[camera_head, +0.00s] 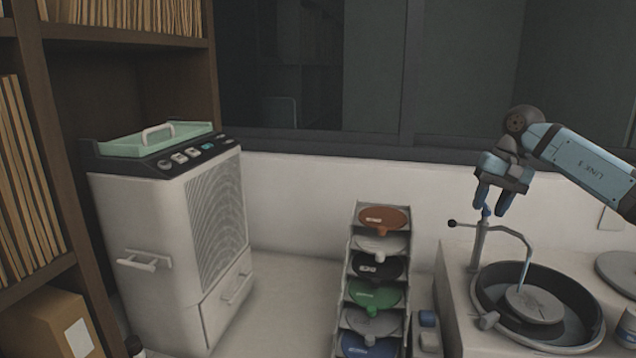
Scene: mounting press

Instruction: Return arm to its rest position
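My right gripper (492,203) hangs fingers down above the press's left post, with its arm coming in from the right. Its two blue fingers stand apart, with a gap between them. The small blue top of the post (486,212) shows just below the fingertips; I cannot tell whether they touch it. From the post a thin curved metal arm (523,244) reaches right and down over a round dark basin (594,319). A grey disc (533,304) sits in the basin under it. My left gripper is not in view.
The white counter block (455,283) carries the basin. A white cabinet machine (150,220) with a green tray (140,140) stands further left, beside wooden shelves (215,70).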

